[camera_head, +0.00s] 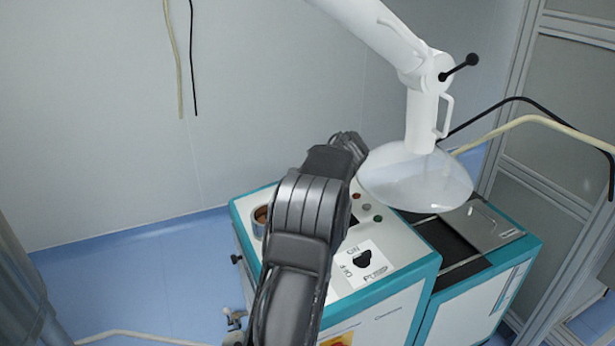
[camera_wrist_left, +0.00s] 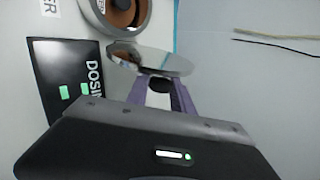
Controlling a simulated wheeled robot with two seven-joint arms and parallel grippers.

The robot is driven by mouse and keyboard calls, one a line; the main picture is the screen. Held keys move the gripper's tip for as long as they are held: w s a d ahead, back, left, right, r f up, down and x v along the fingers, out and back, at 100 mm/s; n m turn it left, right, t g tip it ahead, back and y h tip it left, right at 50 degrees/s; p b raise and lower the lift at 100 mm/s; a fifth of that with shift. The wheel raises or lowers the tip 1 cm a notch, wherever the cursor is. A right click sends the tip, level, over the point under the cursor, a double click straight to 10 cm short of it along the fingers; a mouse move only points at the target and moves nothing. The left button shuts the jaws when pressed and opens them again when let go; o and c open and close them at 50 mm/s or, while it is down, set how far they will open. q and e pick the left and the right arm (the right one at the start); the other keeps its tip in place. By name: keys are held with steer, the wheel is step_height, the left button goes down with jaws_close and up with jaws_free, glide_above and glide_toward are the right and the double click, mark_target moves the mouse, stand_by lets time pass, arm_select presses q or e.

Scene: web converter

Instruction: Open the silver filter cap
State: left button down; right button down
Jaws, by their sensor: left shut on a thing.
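The silver filter cap (camera_wrist_left: 155,61) is a shiny disc in the left wrist view. It stands off the round filter opening (camera_wrist_left: 122,12), whose brown inside is exposed. The opening also shows in the head view (camera_head: 260,220), just left of my arm. My left gripper (camera_wrist_left: 163,84) is shut on the cap, its fingers at the near side of the disc, with a dark part between them. In the head view my left arm hides the cap, and the fingers cannot be made out. My right gripper is not in view.
The white and teal machine (camera_head: 400,275) carries buttons (camera_head: 366,207) and a labelled switch (camera_head: 362,258). A white jointed extraction arm with a clear hood (camera_head: 415,180) hangs over its right part, close to my left arm. A black display (camera_wrist_left: 68,82) lies beside the opening.

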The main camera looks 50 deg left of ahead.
arm_select(q)
steer(key=shift+w, duration=0.1)
steer(key=c, duration=1.1)
jaws_free()
steer(key=shift+d, duration=0.1)
steer(key=b+v, duration=0.2)
steer(key=v, duration=0.5)
steer(key=shift+d+r, duration=0.2)
steer(key=shift+r, duration=0.1)
